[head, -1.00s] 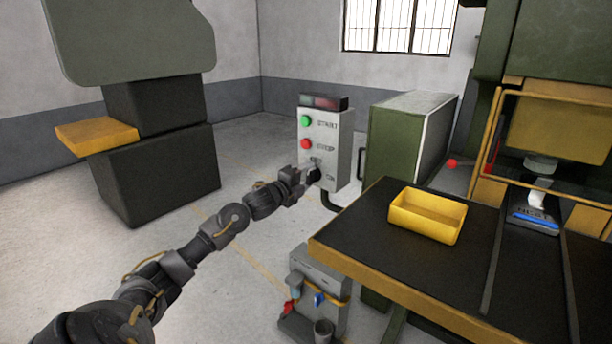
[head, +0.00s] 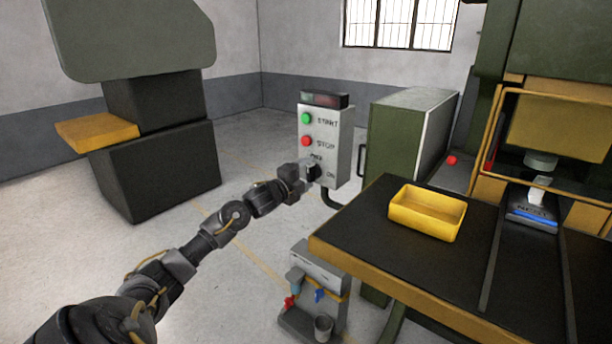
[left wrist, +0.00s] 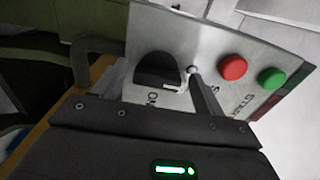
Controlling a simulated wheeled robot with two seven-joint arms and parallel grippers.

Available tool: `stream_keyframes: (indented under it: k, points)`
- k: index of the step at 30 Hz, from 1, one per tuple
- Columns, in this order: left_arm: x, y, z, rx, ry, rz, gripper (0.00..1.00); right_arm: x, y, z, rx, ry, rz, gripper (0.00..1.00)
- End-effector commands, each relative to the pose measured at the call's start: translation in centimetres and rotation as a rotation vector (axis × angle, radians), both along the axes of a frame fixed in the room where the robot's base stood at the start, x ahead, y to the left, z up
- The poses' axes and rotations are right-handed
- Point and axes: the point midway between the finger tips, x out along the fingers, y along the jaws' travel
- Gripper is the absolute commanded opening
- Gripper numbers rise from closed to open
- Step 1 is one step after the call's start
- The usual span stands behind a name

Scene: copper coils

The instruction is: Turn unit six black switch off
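The black switch (head: 314,172) is a rotary knob low on the grey control box (head: 345,150), under the green START and red STOP buttons. In the left wrist view the knob (left wrist: 157,68) shows a white mark at its lower right edge, with an ON label below it. My left gripper (head: 307,174) is at the knob, fingers spread on either side of it. In the left wrist view a narrow gap seems to show beside the knob; I cannot tell whether either finger touches it. The right gripper is out of view.
A black-topped table (head: 375,241) with a yellow edge stands right of the box, holding a yellow bin (head: 427,215). A green cabinet (head: 395,140) is behind. A small grey unit (head: 315,290) stands below the arm. The floor left of the box is open.

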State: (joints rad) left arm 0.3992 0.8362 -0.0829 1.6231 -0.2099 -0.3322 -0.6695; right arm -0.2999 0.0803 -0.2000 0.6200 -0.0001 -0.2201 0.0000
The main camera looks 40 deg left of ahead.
Motion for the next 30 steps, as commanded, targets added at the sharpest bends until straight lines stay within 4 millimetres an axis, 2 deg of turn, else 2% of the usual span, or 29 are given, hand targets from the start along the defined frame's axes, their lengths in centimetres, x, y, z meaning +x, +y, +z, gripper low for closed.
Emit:
stream_keyframes:
  k: [9,13,24,30]
  points:
    - [0.0,0.0,0.0,0.001,0.000,-0.001,0.79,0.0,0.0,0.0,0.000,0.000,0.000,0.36]
    - [-0.8,0.1,-0.1,0.003,0.000,0.001,0.79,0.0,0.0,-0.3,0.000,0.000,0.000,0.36]
    - [-7.4,-0.2,-0.4,0.005,0.003,-0.001,0.79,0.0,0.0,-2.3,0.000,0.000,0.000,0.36]
    - [-9.8,-0.2,-0.2,0.002,0.002,-0.001,0.79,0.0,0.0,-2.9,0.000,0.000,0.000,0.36]
